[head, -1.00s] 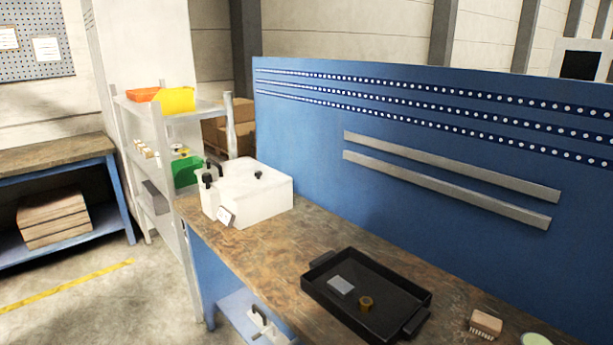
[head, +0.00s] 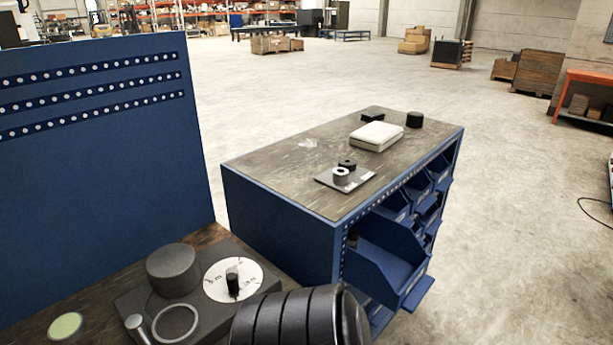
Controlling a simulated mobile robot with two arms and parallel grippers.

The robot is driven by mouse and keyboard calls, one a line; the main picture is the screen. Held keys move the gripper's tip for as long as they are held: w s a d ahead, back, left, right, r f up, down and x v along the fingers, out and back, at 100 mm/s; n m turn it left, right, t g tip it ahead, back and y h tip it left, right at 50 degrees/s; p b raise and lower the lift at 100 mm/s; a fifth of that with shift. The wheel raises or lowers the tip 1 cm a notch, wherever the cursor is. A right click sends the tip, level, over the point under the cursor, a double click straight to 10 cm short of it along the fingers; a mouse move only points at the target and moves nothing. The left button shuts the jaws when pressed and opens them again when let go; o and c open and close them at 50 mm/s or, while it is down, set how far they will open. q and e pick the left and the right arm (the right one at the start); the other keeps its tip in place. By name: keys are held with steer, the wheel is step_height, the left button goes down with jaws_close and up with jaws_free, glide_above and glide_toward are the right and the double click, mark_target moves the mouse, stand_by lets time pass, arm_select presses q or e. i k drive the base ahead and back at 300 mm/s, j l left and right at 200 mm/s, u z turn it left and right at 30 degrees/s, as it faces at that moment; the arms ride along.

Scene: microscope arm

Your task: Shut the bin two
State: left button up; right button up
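A blue cabinet (head: 275,222) with a worn wooden top stands right of centre, with blue bins in its right side. The nearest large bin (head: 385,252) juts well out of the cabinet and is open at the top. Smaller bins (head: 437,172) sit farther back along the same side, some tilted or sticking out. I cannot read any label, so I cannot tell which is bin two. Neither gripper shows in the head view.
A workbench at lower left holds a dark plate (head: 130,303) with a round black block (head: 172,268) and a white dial (head: 232,280). A dark ribbed shape (head: 300,318) at the bottom edge partly blocks the view. Floor right of the cabinet is clear.

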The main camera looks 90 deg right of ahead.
mark_target(386, 261)
steer(key=z, duration=3.55)
